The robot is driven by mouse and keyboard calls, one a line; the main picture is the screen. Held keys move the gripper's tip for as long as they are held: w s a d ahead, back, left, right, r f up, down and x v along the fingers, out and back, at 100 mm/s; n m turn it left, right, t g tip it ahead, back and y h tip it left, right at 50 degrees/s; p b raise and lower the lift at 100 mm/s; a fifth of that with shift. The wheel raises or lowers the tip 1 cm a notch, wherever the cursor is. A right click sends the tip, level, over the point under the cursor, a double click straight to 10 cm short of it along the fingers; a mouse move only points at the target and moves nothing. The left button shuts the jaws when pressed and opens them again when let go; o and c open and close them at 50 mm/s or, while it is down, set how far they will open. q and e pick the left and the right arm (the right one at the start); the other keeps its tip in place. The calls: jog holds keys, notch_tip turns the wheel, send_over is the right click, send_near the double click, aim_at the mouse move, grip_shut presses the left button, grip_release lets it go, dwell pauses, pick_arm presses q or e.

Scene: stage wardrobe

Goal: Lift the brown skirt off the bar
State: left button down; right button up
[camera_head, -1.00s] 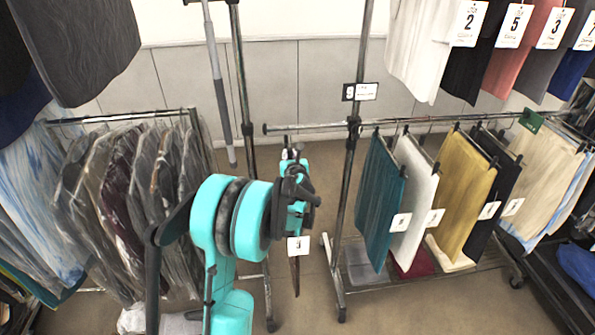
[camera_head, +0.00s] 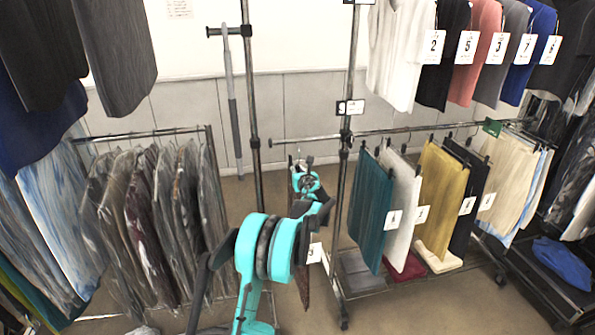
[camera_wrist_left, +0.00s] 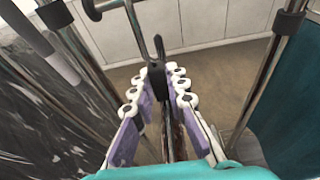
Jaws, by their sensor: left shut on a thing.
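The brown skirt (camera_head: 303,287) hangs edge-on as a narrow dark strip with a white tag (camera_head: 315,253), below my left gripper (camera_head: 304,177). In the left wrist view, my left gripper (camera_wrist_left: 160,78) is shut on the skirt's hanger, its purple pads on either side. A black hanger clip (camera_wrist_left: 157,58) shows between the fingertips, and a narrow part of the skirt (camera_wrist_left: 176,138) shows below. The bar (camera_head: 400,133) runs right from its free end, close above the gripper. I cannot tell whether the hanger's hook touches the bar. My right gripper is not in view.
A teal skirt (camera_head: 371,205) and several other skirts hang farther right on the bar. The rack's upright post (camera_head: 346,170) stands just right of the gripper. Bagged garments (camera_head: 150,215) crowd the left rail. Some floor (camera_head: 440,305) is bare in front.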

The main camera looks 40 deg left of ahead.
pick_arm(q)
jog(key=s+d, duration=1.7)
jog(key=d, duration=0.2)
jog(key=shift+d, duration=0.35)
